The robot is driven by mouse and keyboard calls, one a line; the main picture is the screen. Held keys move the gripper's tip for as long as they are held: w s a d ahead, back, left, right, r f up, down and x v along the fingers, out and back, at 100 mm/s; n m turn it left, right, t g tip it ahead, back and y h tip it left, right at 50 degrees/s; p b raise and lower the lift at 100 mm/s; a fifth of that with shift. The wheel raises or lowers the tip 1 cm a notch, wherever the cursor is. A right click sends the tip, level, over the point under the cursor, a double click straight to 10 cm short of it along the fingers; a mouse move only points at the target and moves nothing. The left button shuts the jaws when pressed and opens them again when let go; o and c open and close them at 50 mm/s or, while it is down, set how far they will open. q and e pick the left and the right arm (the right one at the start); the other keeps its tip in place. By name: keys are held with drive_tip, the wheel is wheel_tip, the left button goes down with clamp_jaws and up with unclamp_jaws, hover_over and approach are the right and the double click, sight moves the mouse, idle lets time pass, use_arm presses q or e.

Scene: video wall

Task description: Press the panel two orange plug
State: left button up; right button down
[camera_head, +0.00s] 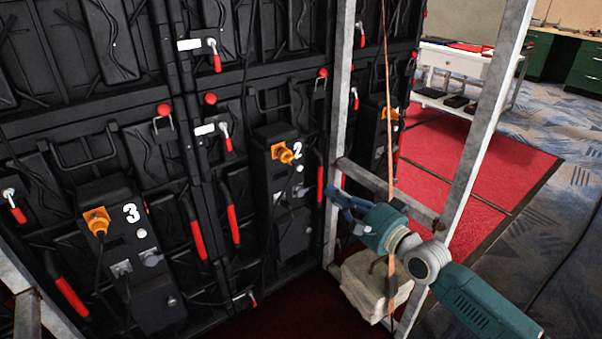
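The panel marked 2 (284,195) stands in the middle of the black wall. Its orange plug (287,153) sits in the panel's upper part, left of the white number, with a dark cable. My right gripper (336,202) is to the right of and lower than this plug, in front of the grey frame, and apart from the plug. Its blue fingers point left toward the wall and look spread, with nothing between them. My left gripper is not in view.
Panel 3 (130,260) with its orange plug (97,221) is at left. Another orange plug (390,113) shows behind the metal frame (340,90). A pale block (372,284) lies at the frame's foot. A white cart (455,62) stands at back right.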

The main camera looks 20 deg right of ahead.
drive_tip(key=shift+w, duration=0.1)
drive_tip(key=b, duration=0.2)
approach(295, 163)
drive_tip(key=x, duration=0.6)
drive_tip(key=shift+w+a+f+b, duration=0.1)
drive_tip(key=shift+f+b, duration=0.1)
drive_tip(key=shift+b, duration=0.15)
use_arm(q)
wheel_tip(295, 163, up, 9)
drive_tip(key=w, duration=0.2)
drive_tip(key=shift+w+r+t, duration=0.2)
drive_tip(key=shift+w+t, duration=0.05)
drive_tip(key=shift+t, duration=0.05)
use_arm(e)
drive_tip(key=shift+w+a, duration=0.15)
drive_tip(key=shift+w, duration=0.25)
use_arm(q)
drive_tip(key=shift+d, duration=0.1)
use_arm(e)
drive_tip(key=shift+b+x, duration=0.85)
drive_tip(key=shift+b, duration=0.05)
drive_tip(key=shift+r, duration=0.15)
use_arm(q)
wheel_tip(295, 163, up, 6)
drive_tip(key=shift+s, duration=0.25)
